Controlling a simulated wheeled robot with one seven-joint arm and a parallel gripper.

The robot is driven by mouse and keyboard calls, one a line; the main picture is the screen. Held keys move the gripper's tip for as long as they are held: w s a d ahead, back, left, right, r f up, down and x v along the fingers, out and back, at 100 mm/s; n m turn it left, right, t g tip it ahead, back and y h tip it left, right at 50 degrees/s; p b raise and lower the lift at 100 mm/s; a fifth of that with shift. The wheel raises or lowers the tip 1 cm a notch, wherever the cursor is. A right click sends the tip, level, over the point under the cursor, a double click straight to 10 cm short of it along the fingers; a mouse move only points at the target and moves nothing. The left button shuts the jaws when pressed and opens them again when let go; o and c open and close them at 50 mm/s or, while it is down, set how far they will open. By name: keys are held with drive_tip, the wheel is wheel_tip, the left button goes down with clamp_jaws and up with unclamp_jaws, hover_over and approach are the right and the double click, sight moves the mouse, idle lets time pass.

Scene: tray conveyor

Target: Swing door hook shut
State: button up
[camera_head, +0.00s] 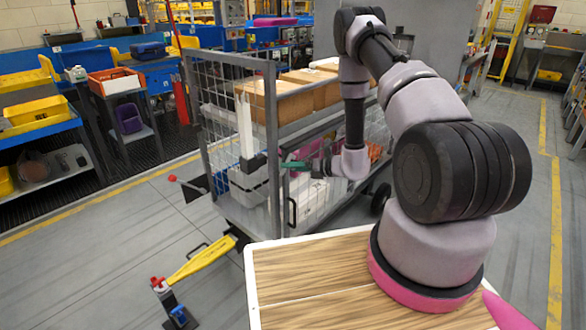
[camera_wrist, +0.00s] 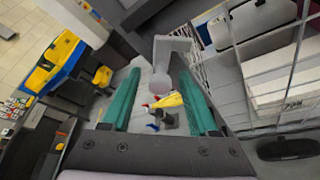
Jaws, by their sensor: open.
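A wire-mesh cage trolley has a grey-framed mesh door or side panel (camera_head: 224,112) at its near left end, standing upright. A white upright bar (camera_head: 245,122) with a dark block (camera_head: 253,164) at its foot is beside the panel's post. My gripper (camera_head: 291,165), with green fingers, is open just right of that post. In the wrist view its fingers (camera_wrist: 158,88) are spread apart with nothing held. A light-grey bent piece with a rounded end (camera_wrist: 161,78), perhaps the door hook, shows between the fingers; I cannot tell whether it touches them.
Cardboard boxes (camera_head: 309,88) fill the trolley's upper shelf, with bins below. A yellow bar with a red end (camera_head: 200,262) stands low in front of the trolley. A wood-topped surface (camera_head: 310,275) is near me. Open floor (camera_head: 110,255) lies left; workbenches line the back left.

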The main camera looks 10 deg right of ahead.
drive_tip(key=shift+c, duration=0.2)
clamp_jaws()
idle(1.1)
